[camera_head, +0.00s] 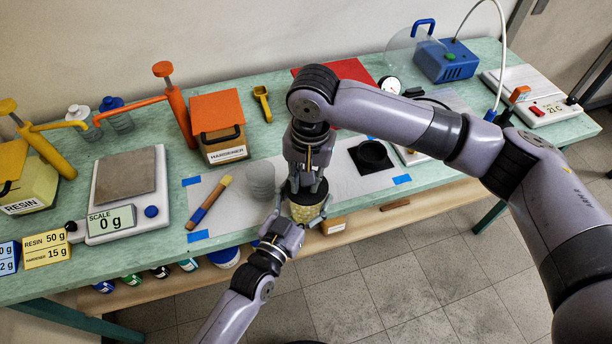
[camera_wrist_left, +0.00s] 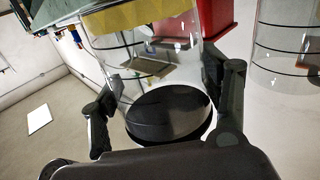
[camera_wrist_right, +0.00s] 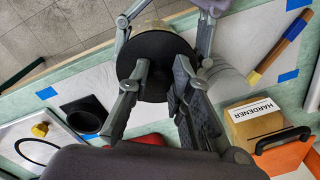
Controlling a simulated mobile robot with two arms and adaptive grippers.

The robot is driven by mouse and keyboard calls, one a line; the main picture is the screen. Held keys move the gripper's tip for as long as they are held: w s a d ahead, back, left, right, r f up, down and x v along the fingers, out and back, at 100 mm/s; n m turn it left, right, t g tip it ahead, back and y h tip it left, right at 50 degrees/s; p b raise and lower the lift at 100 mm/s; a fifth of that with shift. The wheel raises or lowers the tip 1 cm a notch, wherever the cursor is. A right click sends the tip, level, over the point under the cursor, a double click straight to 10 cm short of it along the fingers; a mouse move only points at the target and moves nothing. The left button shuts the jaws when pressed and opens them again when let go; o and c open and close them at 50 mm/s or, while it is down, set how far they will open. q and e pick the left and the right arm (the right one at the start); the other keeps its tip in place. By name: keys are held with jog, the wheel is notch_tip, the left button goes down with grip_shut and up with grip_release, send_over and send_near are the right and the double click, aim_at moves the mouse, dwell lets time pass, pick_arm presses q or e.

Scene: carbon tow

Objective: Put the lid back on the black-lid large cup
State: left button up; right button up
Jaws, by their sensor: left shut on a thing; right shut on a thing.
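The large clear cup with a yellow band low on it (camera_head: 305,213) is held off the table's front edge by my left gripper (camera_head: 303,222), shut on its sides. The left wrist view is upside down and shows the clear cup wall (camera_wrist_left: 135,65) between the left fingers (camera_wrist_left: 168,110). The round black lid (camera_wrist_right: 157,45) lies at the cup's top. My right gripper (camera_wrist_right: 155,88) is shut on this lid from above; it also shows over the cup in the head view (camera_head: 305,185). I cannot tell whether the lid is fully seated.
Another clear cup (camera_head: 261,178) stands on the grey mat (camera_head: 335,180), beside a brush (camera_head: 210,202). A black square with a round black piece (camera_head: 371,157) lies at right. The scale (camera_head: 124,195) and hardener box (camera_head: 222,143) stand left. Space before the table is open.

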jog(key=shift+f, duration=0.35)
jog(key=o, duration=0.9)
jog(key=shift+o, duration=0.2)
notch_tip(320, 180, up, 12)
jog(key=shift+d, duration=0.35)
jog(key=shift+s, duration=0.1)
pick_arm(q)
jog(key=o, duration=1.8)
jog(key=shift+c, duration=0.2)
jog(key=v, duration=1.2)
